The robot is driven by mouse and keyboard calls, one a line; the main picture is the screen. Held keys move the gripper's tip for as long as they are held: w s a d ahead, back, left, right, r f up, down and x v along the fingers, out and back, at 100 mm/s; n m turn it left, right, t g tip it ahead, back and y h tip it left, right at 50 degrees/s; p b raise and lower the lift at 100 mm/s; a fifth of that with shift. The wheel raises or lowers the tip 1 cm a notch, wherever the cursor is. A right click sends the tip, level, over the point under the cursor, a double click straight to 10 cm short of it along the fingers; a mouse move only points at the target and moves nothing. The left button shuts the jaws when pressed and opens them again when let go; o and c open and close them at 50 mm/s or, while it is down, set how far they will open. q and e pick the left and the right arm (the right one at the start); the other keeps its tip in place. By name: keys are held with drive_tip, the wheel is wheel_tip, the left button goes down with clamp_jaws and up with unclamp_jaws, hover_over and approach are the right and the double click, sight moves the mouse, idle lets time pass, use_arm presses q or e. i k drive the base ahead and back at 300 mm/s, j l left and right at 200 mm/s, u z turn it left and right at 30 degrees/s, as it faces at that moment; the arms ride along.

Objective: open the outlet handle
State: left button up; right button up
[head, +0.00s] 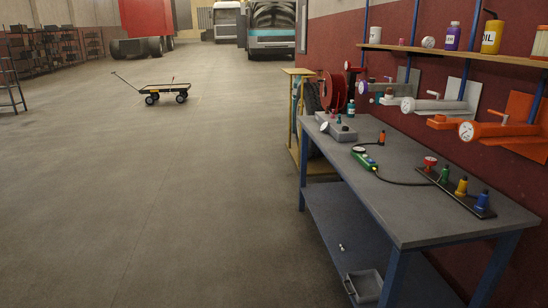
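Neither of my grippers is in the head view. Several pipe-like fittings with round gauges and small handles are mounted on the red wall at the right: an orange one (492,131), a white one (432,105) and others further back. A grey box with a gauge (342,128) stands at the far end of the workbench. A black strip (453,189) with red, green, yellow and blue knobs lies on the bench, joined by a cable to a green device (365,162). I cannot tell which part is the outlet handle.
The grey workbench (403,215) with blue legs stands along the right wall. A shelf (455,55) with bottles and cans is above it. A red reel (333,92) is behind it. A cart (165,91) stands on the floor.

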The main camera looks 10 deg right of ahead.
sight(437, 95)
drive_tip(key=i, duration=2.8)
drive_tip(key=i+z, duration=0.15)
drive_tip(key=i, duration=0.3)
drive_tip(key=i+j+z, duration=0.2)
drive_tip(key=i, duration=0.25)
drive_tip(key=i+z, duration=0.2)
drive_tip(key=z, duration=0.15)
drive_tip(key=i+z, duration=0.15)
drive_tip(key=z, duration=0.25)
drive_tip(key=i+z, duration=0.2)
drive_tip(key=z, duration=0.15)
drive_tip(key=i+z, duration=0.15)
drive_tip(key=z, duration=0.25)
drive_tip(key=i+z, duration=0.2)
drive_tip(key=z, duration=0.15)
drive_tip(key=i+j+z, duration=0.1)
drive_tip(key=z, duration=0.3)
drive_tip(key=i+j+z, duration=0.15)
drive_tip(key=z, duration=0.25)
